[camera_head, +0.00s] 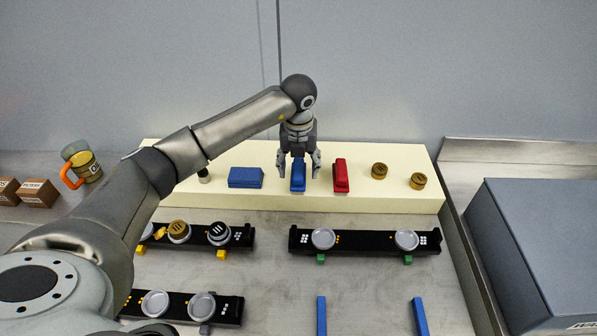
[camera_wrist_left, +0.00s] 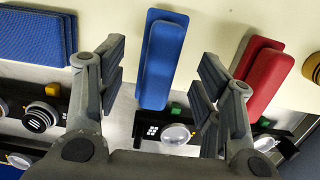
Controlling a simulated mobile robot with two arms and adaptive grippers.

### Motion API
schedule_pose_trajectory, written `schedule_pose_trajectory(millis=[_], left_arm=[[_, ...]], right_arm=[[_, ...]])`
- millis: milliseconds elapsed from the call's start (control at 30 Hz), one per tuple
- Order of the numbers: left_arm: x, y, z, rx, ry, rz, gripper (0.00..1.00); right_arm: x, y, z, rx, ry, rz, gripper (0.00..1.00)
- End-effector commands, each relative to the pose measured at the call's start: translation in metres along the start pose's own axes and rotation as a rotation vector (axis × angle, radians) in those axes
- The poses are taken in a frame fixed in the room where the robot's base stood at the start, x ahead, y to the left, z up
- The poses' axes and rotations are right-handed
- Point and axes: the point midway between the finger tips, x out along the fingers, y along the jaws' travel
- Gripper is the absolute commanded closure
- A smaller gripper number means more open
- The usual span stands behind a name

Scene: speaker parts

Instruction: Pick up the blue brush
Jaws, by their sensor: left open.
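The blue brush (camera_head: 298,175) is a narrow blue block standing on the cream platform (camera_head: 300,200), between a flat blue block and a red one. My left gripper (camera_head: 299,172) points down over it from above, fingers open on either side. In the left wrist view the blue brush (camera_wrist_left: 162,60) lies between the two open fingers of the gripper (camera_wrist_left: 165,92), apart from both. Its lower part shows clear of the fingers. My right gripper is not in view.
A red brush (camera_head: 341,175) stands close on the right and a flat blue block (camera_head: 245,178) on the left. Gold caps (camera_head: 379,171) sit further right. Black speaker panels (camera_head: 365,241) lie in front. A large grey box (camera_head: 540,240) stands at the right.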

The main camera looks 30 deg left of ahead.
Motion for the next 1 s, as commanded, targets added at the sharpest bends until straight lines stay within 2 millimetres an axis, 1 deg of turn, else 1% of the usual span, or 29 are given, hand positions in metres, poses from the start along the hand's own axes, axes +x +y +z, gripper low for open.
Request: schedule_pose_trajectory(millis=[33, 100, 200, 433, 467, 833, 1000], left_arm=[[0.005, 0.001, -0.001, 0.000, 0.003, 0.001, 0.39], [0.015, 0.001, -0.001, -0.001, 0.003, 0.000, 0.39], [0.023, 0.001, 0.000, 0.000, 0.000, 0.001, 0.39], [0.025, 0.001, 0.000, 0.000, -0.001, 0.000, 0.39], [0.025, 0.001, 0.000, 0.000, -0.001, 0.000, 0.42], [0.025, 0.000, 0.000, 0.000, -0.001, -0.001, 0.89], [0.024, 0.000, 0.000, 0.000, -0.002, -0.001, 0.89]], right_arm=[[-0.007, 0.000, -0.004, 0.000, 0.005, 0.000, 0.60], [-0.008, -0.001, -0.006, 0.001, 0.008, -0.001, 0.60], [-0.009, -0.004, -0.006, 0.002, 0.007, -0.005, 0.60], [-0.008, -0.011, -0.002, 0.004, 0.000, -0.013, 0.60], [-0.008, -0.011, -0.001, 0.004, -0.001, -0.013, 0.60], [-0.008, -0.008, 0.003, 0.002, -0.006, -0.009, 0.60], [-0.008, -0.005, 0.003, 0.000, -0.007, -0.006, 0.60]])
